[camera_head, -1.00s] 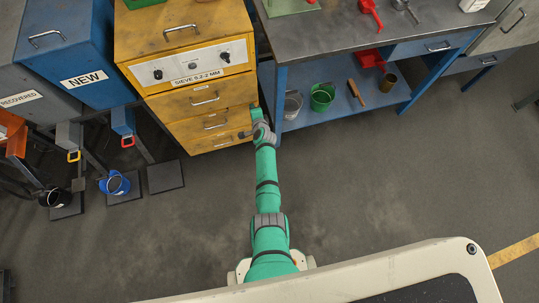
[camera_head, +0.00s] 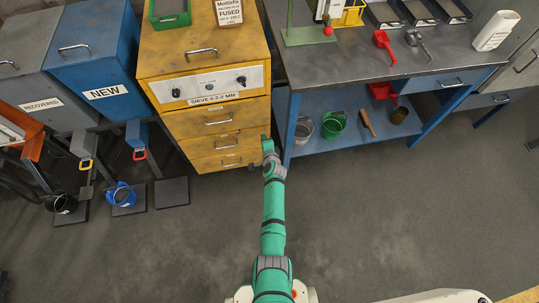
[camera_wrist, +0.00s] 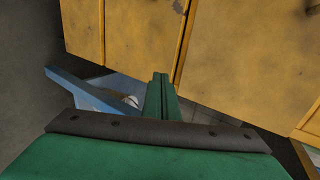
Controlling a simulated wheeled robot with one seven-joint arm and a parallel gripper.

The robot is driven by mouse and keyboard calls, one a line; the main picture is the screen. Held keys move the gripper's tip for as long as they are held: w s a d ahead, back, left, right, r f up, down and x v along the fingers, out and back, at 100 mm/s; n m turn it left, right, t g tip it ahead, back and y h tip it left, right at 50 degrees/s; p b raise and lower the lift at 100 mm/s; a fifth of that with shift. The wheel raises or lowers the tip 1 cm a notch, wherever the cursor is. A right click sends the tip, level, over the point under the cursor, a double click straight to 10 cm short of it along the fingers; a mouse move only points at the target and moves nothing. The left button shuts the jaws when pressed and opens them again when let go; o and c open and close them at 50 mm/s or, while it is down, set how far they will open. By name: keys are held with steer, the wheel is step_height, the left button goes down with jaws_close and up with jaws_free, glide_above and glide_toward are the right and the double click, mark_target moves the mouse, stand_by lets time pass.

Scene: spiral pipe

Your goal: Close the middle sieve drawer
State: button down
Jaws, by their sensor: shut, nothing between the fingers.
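The yellow sieve cabinet (camera_head: 205,70), labelled SIEVE 0.2-2 MM, stands left of centre in the head view. Its front has stacked drawers with silver handles. The middle sieve drawer (camera_head: 205,147) is between the top and bottom ones; how far it stands out is hard to tell from above. My gripper (camera_head: 266,143) is at the right edge of the drawer fronts. In the wrist view my gripper (camera_wrist: 160,78) is shut and empty, its green fingers together near yellow panels (camera_wrist: 240,60) split by a dark seam. Whether the fingertips touch the cabinet is unclear.
A blue workbench (camera_head: 287,115) stands close right of the cabinet, with buckets (camera_head: 333,124) on its lower shelf. Blue NEW bin (camera_head: 95,60) and grey RECOVERED bin (camera_head: 35,95) stand left. The floor in front is clear.

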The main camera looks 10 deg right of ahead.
steer(key=v, duration=0.9)
steer(key=shift+s+d, duration=0.25)
steer(key=shift+d, duration=0.1)
steer(key=shift+r, duration=0.1)
steer(key=s+a+r+n+t+h, duration=0.15)
steer(key=s+n, duration=0.25)
steer(key=s, duration=0.8)
steer(key=s+a+r+n+g, duration=0.1)
steer(key=s+r+n, duration=0.2)
steer(key=s, duration=0.9)
steer(key=s+a+r+n+t, duration=0.1)
steer(key=s+a+r+n, duration=0.1)
steer(key=s+r+n, duration=0.3)
steer(key=s+a+r+n+t, duration=0.2)
steer(key=s+r+n, duration=0.3)
steer(key=s+r, duration=0.7)
step_height(320, 180, up, 6)
steer(key=shift+s+r, duration=0.15)
steer(key=shift+s, duration=0.2)
